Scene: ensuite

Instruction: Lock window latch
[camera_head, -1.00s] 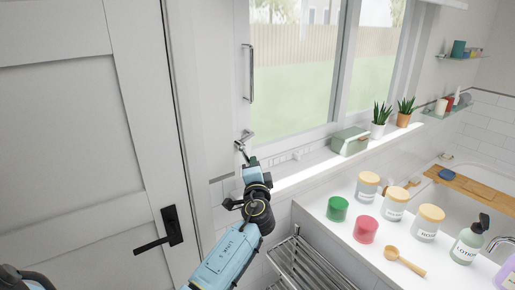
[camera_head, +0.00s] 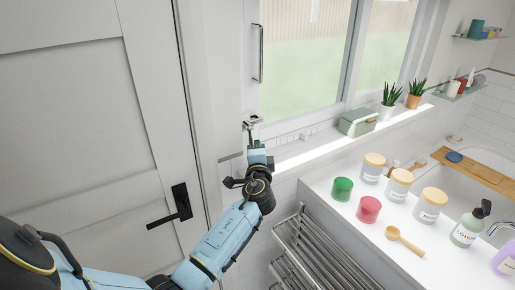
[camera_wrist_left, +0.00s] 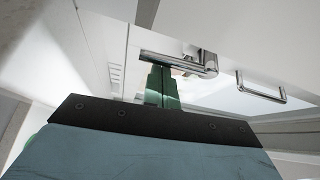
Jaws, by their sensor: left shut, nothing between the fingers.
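The chrome window latch (camera_head: 253,120) is on the lower left of the window frame, just above the sill; its lever looks roughly level. The wrist view shows the latch (camera_wrist_left: 190,63) close up, with its bar running left from a round pivot. My left gripper (camera_head: 250,131) reaches up to the latch from below. Its green fingers (camera_wrist_left: 162,85) are shut and empty, with their tips right under or against the latch bar; I cannot tell whether they touch. My right gripper is not in view.
A vertical window handle (camera_head: 260,53) is above the latch. A green box (camera_head: 358,121) and potted plants (camera_head: 388,108) stand along the sill to the right. A metal rack (camera_head: 320,250) and a counter with jars (camera_head: 399,184) are right of my arm. A door (camera_head: 95,130) is at left.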

